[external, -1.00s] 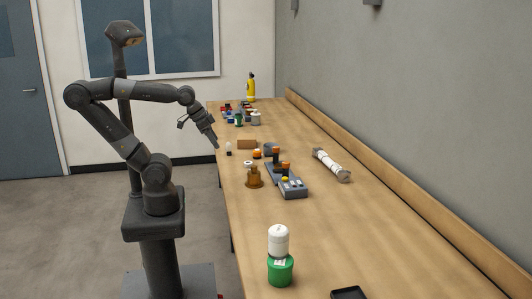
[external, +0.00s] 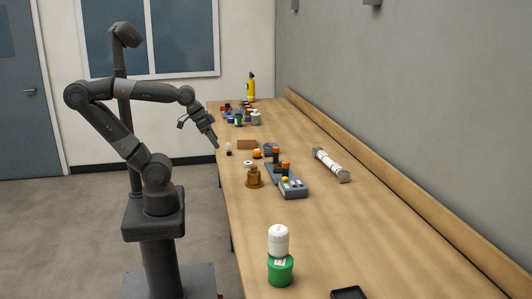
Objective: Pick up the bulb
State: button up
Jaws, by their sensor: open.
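A small object that looks like the bulb (external: 228,148), pale on top with a dark lower part, stands upright near the left edge of the wooden table. My gripper (external: 215,144) points down at the table's left edge, just left of and slightly above the bulb in the picture. It is open, and I see nothing held in it. The fingers are small and dark here, and a gap to the bulb is hard to judge.
Right of the bulb are a brown block (external: 247,144), an amber bottle (external: 254,177) and a grey device (external: 291,188). A white-capped green container (external: 280,270) stands in front. Several small items crowd the far end.

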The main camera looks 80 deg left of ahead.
jog(key=shift+c, duration=0.4)
jog(key=c, duration=0.3)
